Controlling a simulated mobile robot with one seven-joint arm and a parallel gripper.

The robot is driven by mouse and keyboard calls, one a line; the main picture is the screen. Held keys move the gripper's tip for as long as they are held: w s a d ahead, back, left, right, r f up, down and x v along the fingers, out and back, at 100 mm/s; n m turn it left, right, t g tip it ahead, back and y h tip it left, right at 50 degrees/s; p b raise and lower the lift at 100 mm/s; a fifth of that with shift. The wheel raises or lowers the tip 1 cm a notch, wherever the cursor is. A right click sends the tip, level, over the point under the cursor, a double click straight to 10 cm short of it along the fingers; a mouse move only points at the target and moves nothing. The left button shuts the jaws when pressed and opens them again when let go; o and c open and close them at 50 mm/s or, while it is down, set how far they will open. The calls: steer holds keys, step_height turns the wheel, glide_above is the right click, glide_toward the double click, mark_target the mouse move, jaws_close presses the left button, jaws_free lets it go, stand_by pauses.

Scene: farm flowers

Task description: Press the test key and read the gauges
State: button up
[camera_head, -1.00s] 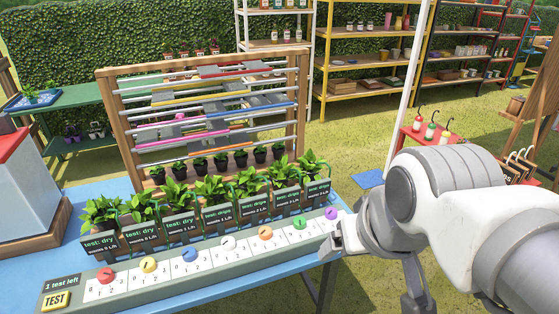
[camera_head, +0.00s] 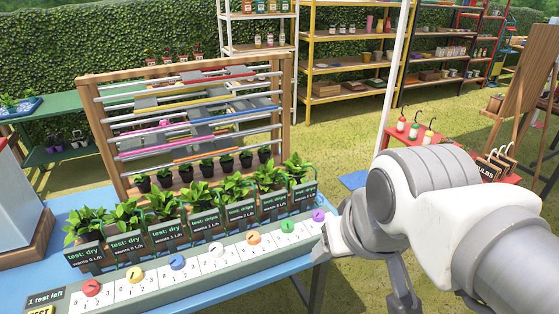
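The yellow test key (camera_head: 40,311) is at the lower left end of the grey panel (camera_head: 150,301), cut by the picture's bottom edge. A label above it reads "1 test left". The panel carries a row of dials: red (camera_head: 91,287), yellow (camera_head: 135,274), blue (camera_head: 178,263), white (camera_head: 216,250), orange (camera_head: 253,238), green (camera_head: 287,226) and purple (camera_head: 318,215). Signs (camera_head: 84,256) before the potted plants read "test: dry" on the left and "test: drips" on the right. My gripper (camera_head: 322,250) is by the panel's right end, near the purple dial; its fingers are largely hidden.
A wooden rack (camera_head: 190,120) with coloured pipes stands behind the plants on the blue table (camera_head: 65,204). A grey box (camera_head: 20,205) is at the left. A white post (camera_head: 396,85) and a red stand (camera_head: 423,138) are behind my arm. Grass lies right of the table.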

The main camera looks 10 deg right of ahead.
jaws_close()
stand_by(1.4)
